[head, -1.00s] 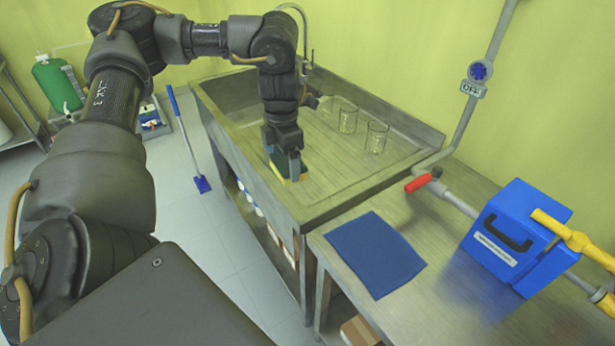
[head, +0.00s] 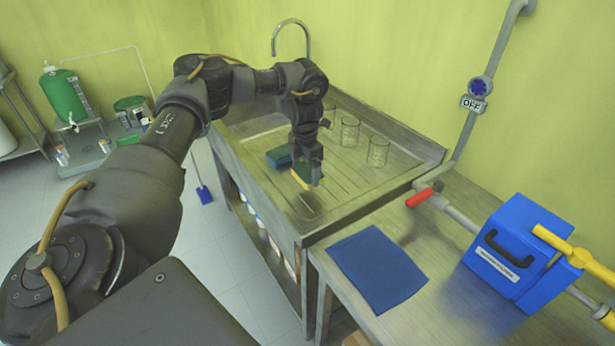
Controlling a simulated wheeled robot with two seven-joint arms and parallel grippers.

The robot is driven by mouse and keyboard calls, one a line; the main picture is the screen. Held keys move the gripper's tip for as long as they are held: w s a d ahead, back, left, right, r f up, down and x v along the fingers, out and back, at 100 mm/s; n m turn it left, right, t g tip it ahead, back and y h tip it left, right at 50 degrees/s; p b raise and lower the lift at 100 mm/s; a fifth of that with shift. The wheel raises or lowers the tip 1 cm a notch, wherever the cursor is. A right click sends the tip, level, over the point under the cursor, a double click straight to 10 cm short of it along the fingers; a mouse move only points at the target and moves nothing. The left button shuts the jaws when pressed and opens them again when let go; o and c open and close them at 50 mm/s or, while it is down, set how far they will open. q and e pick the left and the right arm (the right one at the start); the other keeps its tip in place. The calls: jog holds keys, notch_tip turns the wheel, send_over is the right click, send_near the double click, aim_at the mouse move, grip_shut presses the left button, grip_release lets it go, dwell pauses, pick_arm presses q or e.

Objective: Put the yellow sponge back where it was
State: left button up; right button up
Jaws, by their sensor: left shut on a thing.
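My left gripper (head: 309,178) points down over the left part of the metal sink (head: 345,215). It is shut on the yellow sponge (head: 298,180), which has a dark green side. The fingers hide part of the sponge. I cannot tell whether the sponge touches the sink's surface or hangs just above it. A blue sponge (head: 278,156) with a dark side lies in the sink just behind and left of the gripper, apart from the held one. My right gripper is not in view.
Glass beakers (head: 378,151) stand in the sink to the right of my left gripper. A blue cloth (head: 378,268) lies on the bench in front. A blue box (head: 515,245) and a red-handled pipe valve (head: 420,197) are at the right. The sink's front right is clear.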

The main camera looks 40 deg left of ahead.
aim_at(307, 169)
pick_arm(q)
jog(key=shift+w+a+f, duration=0.15)
jog(key=shift+w+f, duration=0.35)
jog(key=shift+f, duration=0.1)
notch_tip(307, 169, down, 3)
jog(key=shift+p, duration=0.95)
jog(key=shift+f, duration=0.15)
